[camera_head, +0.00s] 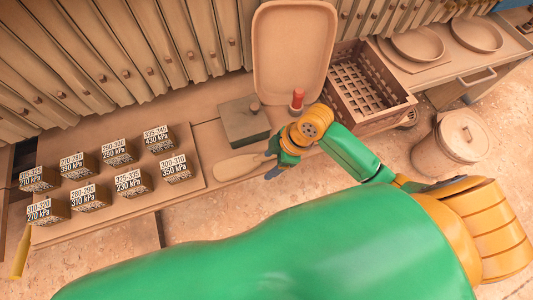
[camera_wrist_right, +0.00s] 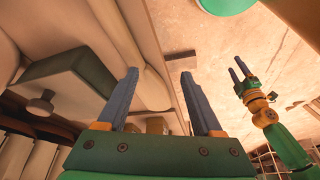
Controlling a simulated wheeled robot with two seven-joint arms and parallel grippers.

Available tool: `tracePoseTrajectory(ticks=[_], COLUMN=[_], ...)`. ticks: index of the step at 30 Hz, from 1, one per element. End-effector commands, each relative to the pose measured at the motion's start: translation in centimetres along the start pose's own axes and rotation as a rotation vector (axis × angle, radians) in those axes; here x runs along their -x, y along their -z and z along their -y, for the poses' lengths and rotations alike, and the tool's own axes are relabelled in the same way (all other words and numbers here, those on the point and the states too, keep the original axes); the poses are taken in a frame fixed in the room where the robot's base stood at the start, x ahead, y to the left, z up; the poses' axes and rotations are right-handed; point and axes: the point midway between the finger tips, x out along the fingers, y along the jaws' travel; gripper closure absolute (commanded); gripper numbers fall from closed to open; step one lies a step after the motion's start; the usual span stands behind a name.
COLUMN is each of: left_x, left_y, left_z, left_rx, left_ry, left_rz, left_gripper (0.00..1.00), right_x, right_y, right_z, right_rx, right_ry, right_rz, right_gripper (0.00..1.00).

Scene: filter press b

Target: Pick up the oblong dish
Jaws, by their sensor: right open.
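A pale, flat, elongated piece (camera_head: 238,166), which looks like the oblong dish, lies near the counter's front edge in the head view. In the right wrist view a pale long shape (camera_wrist_right: 154,88) beyond the fingers seems to be the same piece. My right gripper (camera_head: 268,163) is just right of its narrow end, with its jaws open and nothing between them. Its blue fingers (camera_wrist_right: 158,88) stand wide apart in the wrist view. My left gripper (camera_wrist_right: 236,66) shows there with a gap between its fingers, empty. It is out of the head view.
A green box with a knob (camera_head: 245,123) and a red-topped bottle (camera_head: 297,101) stand close by. A large tray (camera_head: 260,60) leans behind. A slatted crate (camera_head: 348,113) is on the right, and several labelled blocks (camera_head: 176,168) stand left.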

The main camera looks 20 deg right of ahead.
Motion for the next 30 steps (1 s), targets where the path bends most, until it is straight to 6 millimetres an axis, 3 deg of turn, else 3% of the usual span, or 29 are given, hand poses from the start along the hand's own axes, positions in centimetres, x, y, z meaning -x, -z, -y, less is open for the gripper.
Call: tracePoseTrajectory(ticks=[6,10,14,22,30], left_x=[0.0,0.0,0.3,0.9,0.9], left_y=[0.0,0.0,0.1,0.1,0.1], left_z=[0.0,0.0,0.0,0.0,0.0], left_rx=[0.000,0.000,0.000,0.000,0.000], left_ry=[0.000,0.000,0.000,0.000,0.000], left_rz=[0.000,0.000,0.000,0.000,0.000], left_gripper=[0.39,0.39,0.39,0.39,0.39], right_x=[2.4,3.6,2.2,-2.7,-3.3], right_y=[-0.5,-0.6,-0.6,-0.9,-0.9], right_z=[-4.2,-5.6,-5.3,-4.3,-4.2], right_rx=[0.261,0.328,0.336,0.335,0.336], right_ry=[0.087,0.111,0.119,0.117,0.114], right_rz=[0.006,-0.010,-0.016,-0.015,-0.014], right_gripper=[0.33,0.33,0.33,0.33,0.35])
